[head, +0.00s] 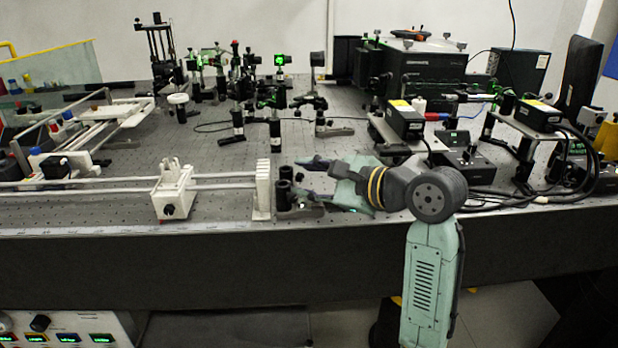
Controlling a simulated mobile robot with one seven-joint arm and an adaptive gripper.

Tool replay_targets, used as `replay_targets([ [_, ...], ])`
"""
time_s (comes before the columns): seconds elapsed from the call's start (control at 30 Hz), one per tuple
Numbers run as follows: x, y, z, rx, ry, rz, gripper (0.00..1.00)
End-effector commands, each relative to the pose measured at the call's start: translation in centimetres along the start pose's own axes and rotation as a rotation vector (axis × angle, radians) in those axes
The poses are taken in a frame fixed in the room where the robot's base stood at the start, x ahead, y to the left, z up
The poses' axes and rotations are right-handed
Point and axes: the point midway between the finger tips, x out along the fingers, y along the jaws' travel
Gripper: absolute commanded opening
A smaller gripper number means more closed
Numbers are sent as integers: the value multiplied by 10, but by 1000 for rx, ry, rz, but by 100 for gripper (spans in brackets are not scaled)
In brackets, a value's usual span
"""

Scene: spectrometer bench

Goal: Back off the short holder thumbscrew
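A short black post holder (284,188) stands near the front edge of the bench, just right of a white upright block. Its thumbscrew is too small to make out clearly. My gripper (308,182) reaches in from the right, pointing left, with its tips just right of the holder. Its upper finger (314,162) and lower finger look spread apart, with nothing clearly held between them. I cannot tell whether either finger touches the holder or its screw.
The white block (263,188) and paired rails (100,184) with a white carriage (173,192) lie left of the holder. Optics on posts stand behind. Black boxes and cables (590,165) crowd the right. Perforated bench top (215,150) is free behind the rails.

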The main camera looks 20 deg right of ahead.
Motion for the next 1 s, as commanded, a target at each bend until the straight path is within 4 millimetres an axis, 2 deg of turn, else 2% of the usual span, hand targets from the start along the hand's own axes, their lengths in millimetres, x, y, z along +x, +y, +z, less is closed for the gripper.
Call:
replay_targets([
  [0.07,0,0,0,0,0,0,32],
  [0.53,0,0,0,0,0,0,1],
  [0.87,0,1,0,-13,-1,-5,0],
  [1.0,1,3,0,-118,-4,-50,0],
])
